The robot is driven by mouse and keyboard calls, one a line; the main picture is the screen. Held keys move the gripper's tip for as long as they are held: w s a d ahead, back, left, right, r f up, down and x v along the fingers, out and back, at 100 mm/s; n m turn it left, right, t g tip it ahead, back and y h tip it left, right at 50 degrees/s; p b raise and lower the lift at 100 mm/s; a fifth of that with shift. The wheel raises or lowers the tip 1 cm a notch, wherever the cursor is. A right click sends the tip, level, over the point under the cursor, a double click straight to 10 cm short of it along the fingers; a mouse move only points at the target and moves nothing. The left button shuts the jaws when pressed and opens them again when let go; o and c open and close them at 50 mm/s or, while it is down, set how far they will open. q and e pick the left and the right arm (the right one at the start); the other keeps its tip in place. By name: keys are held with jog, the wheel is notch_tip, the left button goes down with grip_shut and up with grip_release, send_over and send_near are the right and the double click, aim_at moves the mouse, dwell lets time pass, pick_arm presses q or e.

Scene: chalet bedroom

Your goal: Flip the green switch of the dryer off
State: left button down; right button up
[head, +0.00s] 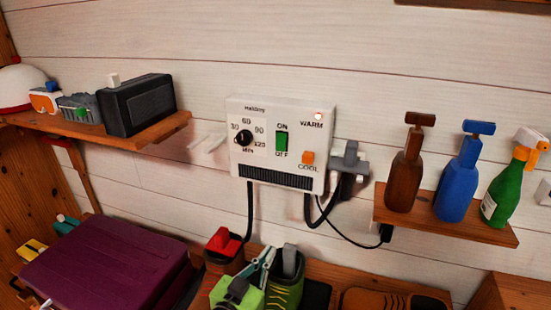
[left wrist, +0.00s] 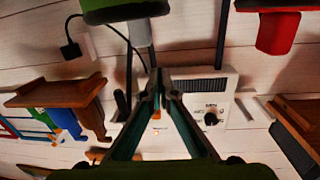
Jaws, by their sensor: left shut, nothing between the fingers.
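The dryer (head: 277,105) is a white wall box with a black dial, vents and a lit WARM lamp. Its green switch (head: 281,142) sits between the ON and OFF labels; I cannot tell which way it is tipped. My left gripper (head: 267,253) is below the dryer, near the boots, its teal fingers shut and empty, apart from the switch. In the left wrist view, upside down, the fingers (left wrist: 157,77) cross in front of the dryer (left wrist: 228,82), and the green switch is hidden behind them. My right gripper is not in view.
An orange COOL switch (head: 307,158) sits right of the green one. Boots (head: 287,290) stand below. Bottles stand on the right shelf (head: 475,224); a black box (head: 140,104) is on the left shelf.

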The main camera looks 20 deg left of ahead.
pick_arm(q)
notch_tip(320, 180, up, 14)
jog(key=w+a+n+t+y, duration=0.1)
jog(key=a+t, duration=0.1)
jog(key=t, duration=0.6)
jog(key=shift+w+a+r, duration=0.15)
jog(key=shift+a, duration=0.1)
jog(key=p, duration=0.3)
send_near(280, 143)
notch_tip(280, 143, up, 4)
jog(key=shift+w+d+f+p, duration=0.1)
jog(key=shift+w+f+p, duration=0.1)
jog(key=shift+w, duration=0.95)
jog(key=shift+w+f+p, duration=0.1)
jog(key=shift+w+p, duration=0.05)
jog(key=shift+w, duration=1.05)
